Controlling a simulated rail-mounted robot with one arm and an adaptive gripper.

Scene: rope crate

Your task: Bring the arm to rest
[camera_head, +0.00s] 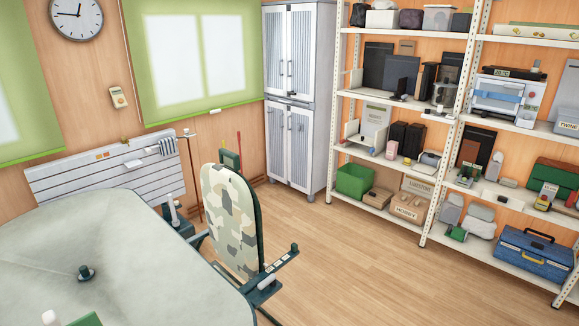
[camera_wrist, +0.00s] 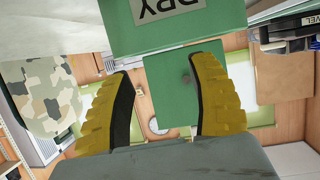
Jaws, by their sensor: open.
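My gripper (camera_wrist: 160,66) shows in the wrist view as two yellow, ribbed fingers with dark inner pads. The fingers are spread wide apart, and nothing is clamped between them. A green box-like thing with a grey label reading "DRY" upside down (camera_wrist: 165,28) is at the top of the wrist view, beyond the fingertips. A flat green panel (camera_wrist: 165,85) shows below it, behind the gap between the fingers; I cannot tell its distance. My gripper is not seen in the head view.
A grey-green covered table (camera_head: 110,240) fills the lower left, with a green object (camera_head: 86,320) at the bottom edge. A metal cabinet (camera_head: 290,90) and loaded shelves (camera_head: 440,115) line the back and right. The wooden floor (camera_head: 370,265) between is clear.

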